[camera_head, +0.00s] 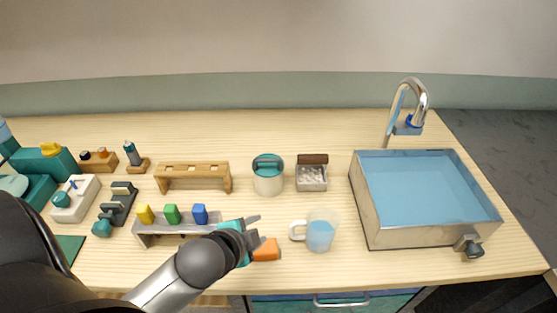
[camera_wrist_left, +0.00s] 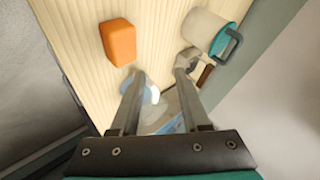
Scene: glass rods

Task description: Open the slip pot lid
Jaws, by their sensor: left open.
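The slip pot (camera_head: 268,182) is a pale round pot with a teal lid (camera_head: 267,161) that has a dark teal handle. It stands upright at the middle of the table, and the lid sits on it. In the left wrist view the pot (camera_wrist_left: 202,28) shows at the upper right, with its lid (camera_wrist_left: 226,40) and handle. My left gripper (camera_head: 256,228) is open and empty, in front of the pot and apart from it, near an orange block (camera_head: 266,249). In the left wrist view its fingers (camera_wrist_left: 160,82) are spread. My right gripper is not in view.
A clear mug of blue liquid (camera_head: 320,234) stands right of the gripper. A small box with a brown-handled brush (camera_head: 312,176) is beside the pot. A wooden rack (camera_head: 194,172) and a grey rack (camera_head: 150,230) with coloured pieces stand left. A sink (camera_head: 368,220) is at right.

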